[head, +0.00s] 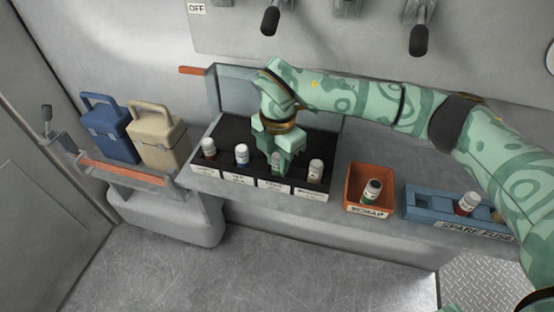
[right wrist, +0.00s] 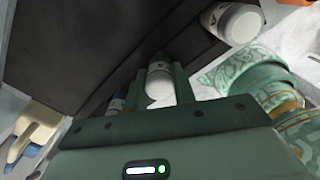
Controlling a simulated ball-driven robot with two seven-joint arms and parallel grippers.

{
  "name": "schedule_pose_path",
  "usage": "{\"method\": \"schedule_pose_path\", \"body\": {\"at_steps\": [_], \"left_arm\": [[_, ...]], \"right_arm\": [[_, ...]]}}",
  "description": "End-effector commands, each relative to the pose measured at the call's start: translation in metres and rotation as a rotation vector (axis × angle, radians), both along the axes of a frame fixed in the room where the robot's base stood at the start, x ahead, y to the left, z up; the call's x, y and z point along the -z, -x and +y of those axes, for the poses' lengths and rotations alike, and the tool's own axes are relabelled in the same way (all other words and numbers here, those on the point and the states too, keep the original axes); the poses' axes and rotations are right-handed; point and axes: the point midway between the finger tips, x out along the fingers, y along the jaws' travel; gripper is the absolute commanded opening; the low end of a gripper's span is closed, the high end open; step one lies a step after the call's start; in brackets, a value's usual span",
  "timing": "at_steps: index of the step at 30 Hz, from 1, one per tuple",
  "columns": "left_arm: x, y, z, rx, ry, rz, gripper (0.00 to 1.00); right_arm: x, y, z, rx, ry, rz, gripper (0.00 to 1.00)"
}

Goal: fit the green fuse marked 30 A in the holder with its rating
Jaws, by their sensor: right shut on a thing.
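My right gripper (head: 279,158) is over the black fuse panel (head: 222,172) and shut on the green fuse (head: 276,163). The green fuse is upright, in line with the panel's third label from the left. In the right wrist view the green fuse (right wrist: 160,82) shows between the two fingers; its rating cannot be read. Whether it is fully seated cannot be told. My left gripper is not in view.
Beside it on the panel stand a red-banded fuse (head: 208,147), a blue-banded fuse (head: 242,154) and a pale fuse (head: 315,170). An orange scrap tray (head: 356,201) holds a dark-and-green fuse (head: 372,190). A blue spare-fuse rack (head: 425,203) holds a red-banded fuse (head: 467,203).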

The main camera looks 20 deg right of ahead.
Motion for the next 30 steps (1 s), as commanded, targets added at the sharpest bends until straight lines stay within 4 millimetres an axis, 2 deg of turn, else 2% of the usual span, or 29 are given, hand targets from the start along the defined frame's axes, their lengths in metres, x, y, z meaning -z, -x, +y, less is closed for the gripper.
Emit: {"method": "schedule_pose_path", "body": {"at_steps": [9, 10, 12, 22, 26, 30], "left_arm": [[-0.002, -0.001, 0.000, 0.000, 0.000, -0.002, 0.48], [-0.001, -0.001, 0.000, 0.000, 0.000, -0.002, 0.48], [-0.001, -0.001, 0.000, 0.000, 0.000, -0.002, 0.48], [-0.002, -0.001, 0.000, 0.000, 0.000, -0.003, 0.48], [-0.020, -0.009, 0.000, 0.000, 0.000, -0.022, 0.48], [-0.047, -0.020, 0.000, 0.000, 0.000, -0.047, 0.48]], "right_arm": [[0.002, 0.000, 0.000, 0.000, 0.001, -0.003, 0.04], [0.001, 0.000, 0.000, -0.001, 0.001, -0.003, 0.34], [0.001, 0.000, 0.000, -0.001, 0.001, -0.003, 0.48], [-0.004, 0.000, 0.000, -0.001, 0.000, -0.004, 0.48], [-0.029, 0.000, 0.000, 0.000, 0.001, -0.009, 0.48], [-0.064, 0.000, 0.000, -0.001, 0.001, -0.013, 0.48]]}}
